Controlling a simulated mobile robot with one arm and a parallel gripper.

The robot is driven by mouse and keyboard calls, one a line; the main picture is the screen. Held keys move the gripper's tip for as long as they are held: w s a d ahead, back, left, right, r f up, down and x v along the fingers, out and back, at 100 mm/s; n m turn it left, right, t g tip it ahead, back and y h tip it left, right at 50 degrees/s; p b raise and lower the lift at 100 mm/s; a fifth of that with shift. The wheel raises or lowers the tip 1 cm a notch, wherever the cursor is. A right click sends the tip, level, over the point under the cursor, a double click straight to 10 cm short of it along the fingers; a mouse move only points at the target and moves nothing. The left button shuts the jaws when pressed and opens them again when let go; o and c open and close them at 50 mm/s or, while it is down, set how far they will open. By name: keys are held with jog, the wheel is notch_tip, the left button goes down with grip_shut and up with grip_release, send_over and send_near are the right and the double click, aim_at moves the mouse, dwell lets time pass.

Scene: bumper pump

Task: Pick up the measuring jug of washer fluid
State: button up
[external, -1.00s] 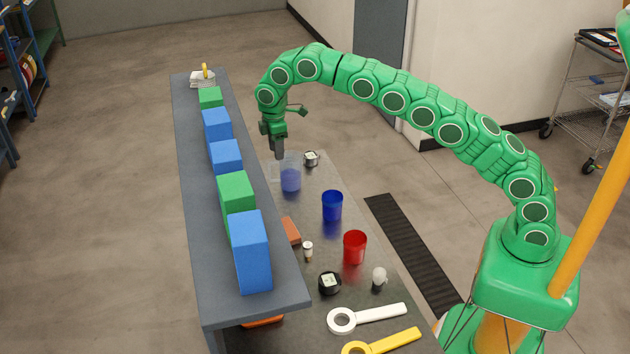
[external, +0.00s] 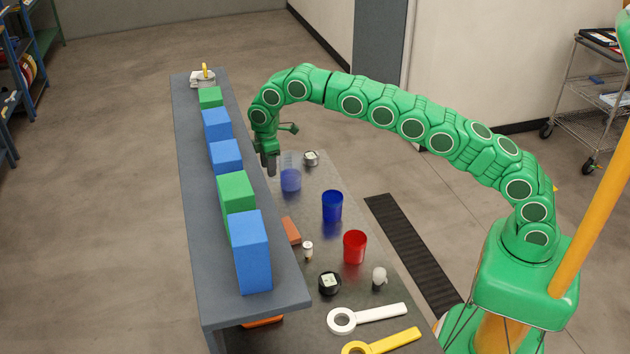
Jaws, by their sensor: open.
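The measuring jug (external: 290,174) is a clear vessel with blue-violet washer fluid in its lower part. It stands upright at the far end of the dark lower table, close to the raised grey shelf. My green gripper (external: 271,172) points down just left of the jug, between the jug and the shelf's blocks. It is open and holds nothing. In this view its fingertips overlap the jug's left side closely, and I cannot tell whether they touch it.
A blue cup (external: 332,206), a red cup (external: 354,246) and an orange-brown block (external: 291,230) stand nearer. Green and blue blocks (external: 226,156) line the grey shelf (external: 200,215) on the left.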

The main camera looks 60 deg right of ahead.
aim_at(270, 179)
jog(key=f, duration=0.4)
jog(key=shift+d+f, duration=0.2)
grip_shut()
